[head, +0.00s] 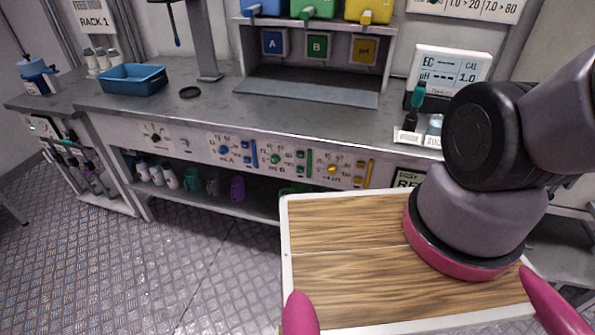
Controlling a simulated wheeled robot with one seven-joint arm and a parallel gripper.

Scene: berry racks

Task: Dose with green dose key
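The long control panel on the bench front (210,146) carries blue, green and yellow controls. In its green section are a round green knob (275,158) and small green keys (301,155) beside an upright green bar (308,162). The labels are too small to read, so I cannot tell which one is the dose key. Above, a green tank (312,8) sits on a shelf over a green "B" plate (317,46).
A blue tray (133,79) and a black disc (189,92) lie on the bench top. An EC/pH meter (449,70) and a teal-capped probe (414,106) stand at the right. The floor at left (130,270) is clear.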

